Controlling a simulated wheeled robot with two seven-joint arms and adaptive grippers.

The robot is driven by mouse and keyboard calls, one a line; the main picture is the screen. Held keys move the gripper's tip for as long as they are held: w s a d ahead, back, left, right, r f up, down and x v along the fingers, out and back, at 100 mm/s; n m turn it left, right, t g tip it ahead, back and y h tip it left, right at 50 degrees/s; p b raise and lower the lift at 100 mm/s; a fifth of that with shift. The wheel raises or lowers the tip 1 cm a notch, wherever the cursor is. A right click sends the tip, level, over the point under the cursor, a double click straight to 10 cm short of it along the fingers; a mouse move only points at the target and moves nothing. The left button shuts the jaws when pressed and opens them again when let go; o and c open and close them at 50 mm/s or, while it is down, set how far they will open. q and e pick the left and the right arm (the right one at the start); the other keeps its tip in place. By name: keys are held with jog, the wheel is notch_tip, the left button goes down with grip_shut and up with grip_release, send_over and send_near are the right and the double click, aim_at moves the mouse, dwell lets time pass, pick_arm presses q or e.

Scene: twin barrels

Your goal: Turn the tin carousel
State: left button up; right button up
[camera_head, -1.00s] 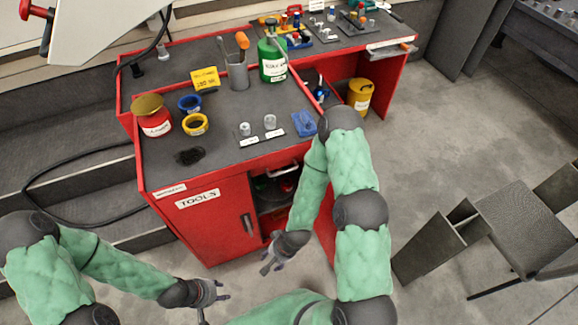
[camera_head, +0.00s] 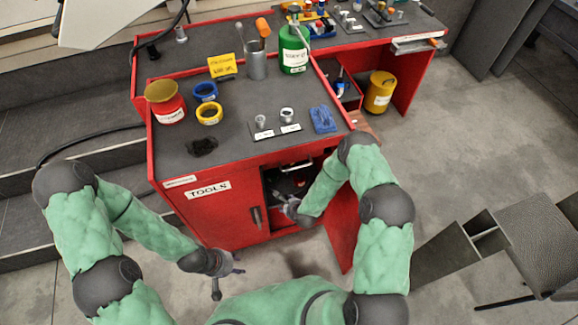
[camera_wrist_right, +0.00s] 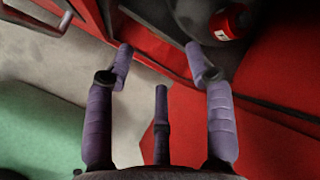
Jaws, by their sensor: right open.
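The tin carousel shows in the right wrist view as a dark grey round part (camera_wrist_right: 203,14) at the top, with a red tin with a pale label (camera_wrist_right: 228,22) on it. In the head view it is mostly hidden in the shadowed cabinet opening. My right gripper (camera_head: 279,196) is at the cabinet opening. In the right wrist view its purple fingers (camera_wrist_right: 158,70) are spread and empty, short of the carousel; no contact shows. My left gripper (camera_head: 230,279) hangs low in front of the closed cabinet door, with its fingers apart and empty.
The red cabinet (camera_head: 222,215) has an open door (camera_head: 343,225) right of the opening, close to my right arm. The worktop (camera_head: 235,145) above holds a red tin (camera_head: 165,103), tape rolls, a green bottle (camera_head: 294,48) and small parts. A yellow can (camera_head: 380,92) stands at the right.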

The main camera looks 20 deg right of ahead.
jog(key=w+d+m+t+h, duration=0.1)
jog(key=w+m+t+h, duration=0.15)
jog(key=w+m, duration=0.4)
jog(key=m+t+h, duration=0.1)
jog(key=m+t, duration=0.3)
jog(key=m, duration=0.6)
send_near(287, 166)
jog(key=shift+g, duration=0.25)
jog(key=b+x, duration=0.1)
jog(key=x, duration=0.1)
jog(key=b+x, duration=0.2)
jog(key=x, duration=0.1)
jog(key=b+x, duration=0.1)
jog(key=x, duration=0.2)
jog(key=shift+w+r, duration=0.15)
jog(key=shift+r, duration=0.15)
jog(key=shift+w+d+f+b, duration=0.15)
jog(key=shift+w+d+b, duration=0.05)
jog(key=shift+w+b, duration=0.3)
grip_shut()
